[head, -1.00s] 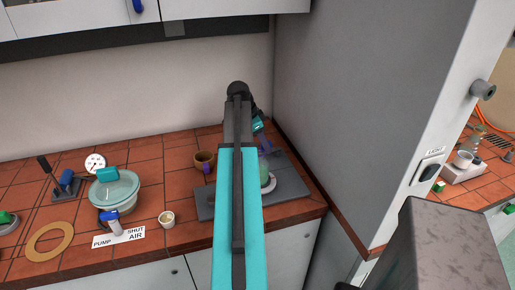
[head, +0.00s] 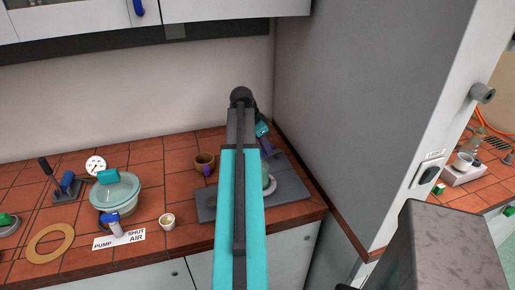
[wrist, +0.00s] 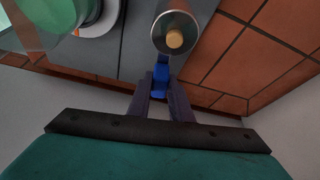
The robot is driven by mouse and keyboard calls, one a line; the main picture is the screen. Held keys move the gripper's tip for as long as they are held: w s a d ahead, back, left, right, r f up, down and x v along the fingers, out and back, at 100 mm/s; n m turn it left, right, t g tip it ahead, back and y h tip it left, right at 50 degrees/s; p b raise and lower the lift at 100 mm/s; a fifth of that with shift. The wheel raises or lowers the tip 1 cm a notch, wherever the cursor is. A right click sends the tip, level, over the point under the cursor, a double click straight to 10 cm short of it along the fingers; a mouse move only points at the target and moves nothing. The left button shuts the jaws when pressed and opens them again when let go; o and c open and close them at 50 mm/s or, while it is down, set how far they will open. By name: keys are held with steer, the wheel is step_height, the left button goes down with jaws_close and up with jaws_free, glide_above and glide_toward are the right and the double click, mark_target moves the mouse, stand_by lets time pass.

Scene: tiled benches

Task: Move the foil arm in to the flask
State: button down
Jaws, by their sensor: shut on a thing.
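My gripper (wrist: 160,88) is shut on a small blue handle (wrist: 161,78) in the wrist view. Just beyond the handle is a round, shiny metallic piece with a tan centre (wrist: 174,36), which looks like part of the foil arm. The greenish glass flask (wrist: 45,18) is at the upper left of the wrist view, with a visible gap between it and the shiny piece. In the head view my gripper is at the far end of my arm, and the flask (head: 266,168) is mostly hidden behind the arm.
A grey board (head: 207,208) lies under the flask on the tiled bench, near the grey side wall (head: 340,110). A brown bowl (head: 204,160), a small white cup (head: 167,221) and a lidded glass bowl (head: 115,190) stand to the left.

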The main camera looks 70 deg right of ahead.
steer(key=shift+s+a+n, duration=0.2)
steer(key=shift+s+n, duration=0.1)
steer(key=shift+n, duration=0.5)
steer(key=shift+s+h, duration=0.1)
steer(key=shift+h, duration=0.2)
steer(key=shift+s+a+r+n+t+p, duration=0.1)
steer(key=shift+s+a+n+t+p, duration=0.25)
steer(key=shift+n, duration=0.25)
steer(key=shift+s+n+t, duration=0.35)
steer(key=shift+n+t, duration=0.1)
steer(key=shift+n, duration=0.65)
steer(key=shift+s+p, duration=0.15)
steer(key=shift+p, duration=0.15)
steer(key=c, duration=1.5)
jaws_free()
steer(key=shift+n, duration=0.3)
steer(key=shift+c, duration=0.2)
